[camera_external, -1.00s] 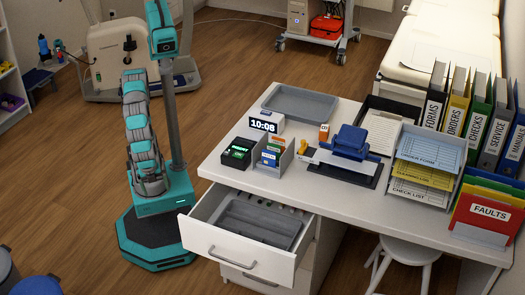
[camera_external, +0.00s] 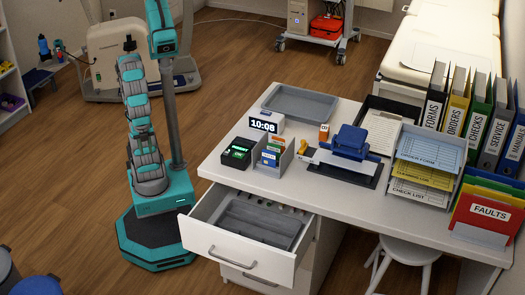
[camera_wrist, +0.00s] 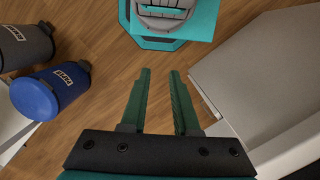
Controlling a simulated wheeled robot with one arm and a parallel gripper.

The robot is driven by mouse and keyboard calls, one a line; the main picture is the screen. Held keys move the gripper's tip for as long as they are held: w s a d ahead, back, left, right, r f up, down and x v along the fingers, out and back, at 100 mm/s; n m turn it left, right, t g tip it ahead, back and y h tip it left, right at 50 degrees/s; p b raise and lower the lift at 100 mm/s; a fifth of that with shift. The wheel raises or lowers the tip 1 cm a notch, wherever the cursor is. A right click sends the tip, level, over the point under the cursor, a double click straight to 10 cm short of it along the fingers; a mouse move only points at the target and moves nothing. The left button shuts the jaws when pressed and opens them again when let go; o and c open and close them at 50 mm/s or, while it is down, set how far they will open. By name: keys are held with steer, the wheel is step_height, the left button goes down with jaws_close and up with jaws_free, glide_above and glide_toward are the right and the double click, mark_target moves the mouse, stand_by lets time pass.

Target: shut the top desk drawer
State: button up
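The top desk drawer (camera_external: 228,252) is pulled out from the front left of the white desk (camera_external: 400,212). Its front carries a grey bar handle (camera_external: 232,258), and a grey organizer tray lies inside. A closed lower drawer (camera_external: 262,284) shows beneath it. My arm is folded along my column, left of the desk and apart from the drawer; my gripper cannot be made out in the external view. In the wrist view, my gripper (camera_wrist: 160,72) has its two green fingers apart with nothing between them, above the wooden floor.
A blue bin (camera_wrist: 50,92) and a dark grey bin (camera_wrist: 24,47) stand left in the wrist view. A large pale surface (camera_wrist: 255,70) fills its right side. A white stool (camera_external: 405,252) is by the desk. Open floor (camera_external: 70,180) lies left of my base.

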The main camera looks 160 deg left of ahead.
steer(key=r, duration=0.4)
steer(key=shift+w+r, duration=0.1)
steer(key=shift+w, duration=0.1)
steer(key=c, duration=0.3)
steer(key=w+a+y, duration=0.2)
steer(key=w+a, duration=0.1)
steer(key=w, duration=0.3)
steer(key=w+a+r+y+b, duration=0.1)
steer(key=w+a, duration=0.3)
steer(key=w, duration=0.2)
steer(key=w+a+r+y, duration=0.1)
steer(key=w+a+y, duration=0.1)
steer(key=w, duration=0.4)
steer(key=shift+a+y+b, duration=0.3)
steer(key=shift+a+b, duration=0.1)
steer(key=shift+a, duration=0.5)
jaws_close()
steer(key=w+r+y+b, duration=0.2)
steer(key=w+y, duration=0.6)
steer(key=w, duration=1.8)
steer(key=w+d+f+t+y+b, duration=0.2)
steer(key=w+d+f+y, duration=0.25)
steer(key=w+d, duration=0.4)
steer(key=b, duration=0.1)
glide_toward(231, 241)
steer(key=w+a, duration=0.3)
steer(key=shift+s+a+b, duration=0.4)
steer(key=shift+s+a, duration=0.95)
steer(key=shift+s, duration=0.1)
